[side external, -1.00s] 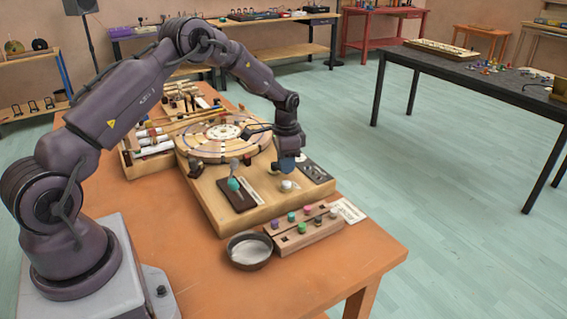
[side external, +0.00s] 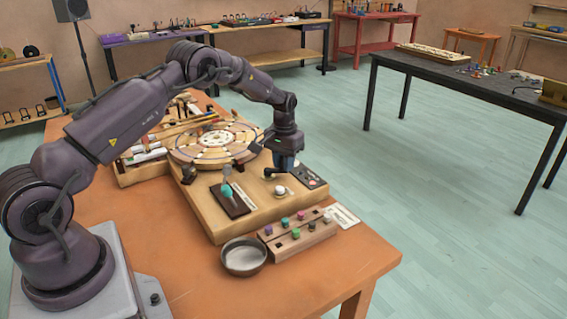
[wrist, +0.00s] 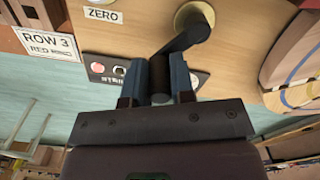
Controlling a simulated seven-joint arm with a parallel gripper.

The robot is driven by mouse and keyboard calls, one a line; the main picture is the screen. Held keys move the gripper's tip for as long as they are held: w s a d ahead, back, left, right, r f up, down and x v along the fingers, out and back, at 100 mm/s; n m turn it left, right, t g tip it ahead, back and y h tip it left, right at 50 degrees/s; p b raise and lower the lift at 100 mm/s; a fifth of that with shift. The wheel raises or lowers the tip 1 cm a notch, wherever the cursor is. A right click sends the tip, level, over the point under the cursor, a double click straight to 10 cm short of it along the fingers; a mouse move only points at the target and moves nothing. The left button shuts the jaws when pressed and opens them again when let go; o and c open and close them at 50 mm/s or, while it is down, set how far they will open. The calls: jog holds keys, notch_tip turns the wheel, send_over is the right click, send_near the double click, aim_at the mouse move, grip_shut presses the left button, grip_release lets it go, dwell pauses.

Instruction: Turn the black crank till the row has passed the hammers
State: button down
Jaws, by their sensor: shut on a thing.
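The black crank (wrist: 182,42) shows in the wrist view, its arm running from a pale round hub (wrist: 194,16) down to a dark grip. My gripper (wrist: 159,82) is shut on that grip, one blue finger on each side. In the side external view my gripper (side external: 283,164) is low over the right part of the wooden board, with the crank arm (side external: 270,172) sticking out to its left. A round wooden disc (side external: 178,152) with a pale ringed centre lies left of it. I cannot make out the row or the hammers clearly.
A teal-knobbed lever (side external: 226,190) and a white knob (side external: 280,190) stand in front on the board. A wooden block with coloured pegs (side external: 285,240) and a metal bowl (side external: 243,257) are nearer. A ZERO label (wrist: 102,14) and ROW 3 card (wrist: 50,42) show in the wrist view.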

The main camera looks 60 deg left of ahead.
jog(key=shift+w+a, duration=0.1)
dwell(0.3)
jog(key=c, duration=1)
grip_release()
notch_tip(320, 180, up, 13)
jog(key=shift+r, duration=0.1)
